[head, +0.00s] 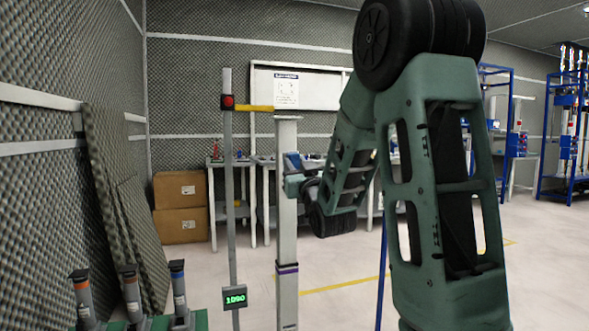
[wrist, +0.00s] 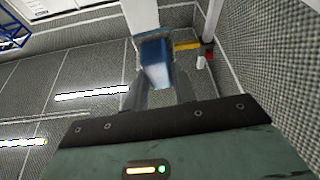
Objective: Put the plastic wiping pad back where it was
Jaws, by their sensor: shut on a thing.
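My gripper (wrist: 160,86) is shut on a blue and pale block-like thing, which I take to be the plastic wiping pad (wrist: 155,50). The pad sits between the two grey fingers in the wrist view, in line with the end of a grey post. In the head view my gripper (head: 297,184) is beside the upper part of the grey post (head: 287,225), and a small blue patch of the pad (head: 292,160) shows just above it. I cannot tell whether the pad touches the post. The pad's far side is hidden.
A thin pole (head: 229,150) with a red button (head: 228,102), a yellow bar (head: 255,108) and a green number display (head: 234,298) stands left of the post. Cardboard boxes (head: 181,207) and a workbench stand behind. Capped grey cylinders (head: 180,295) stand at lower left.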

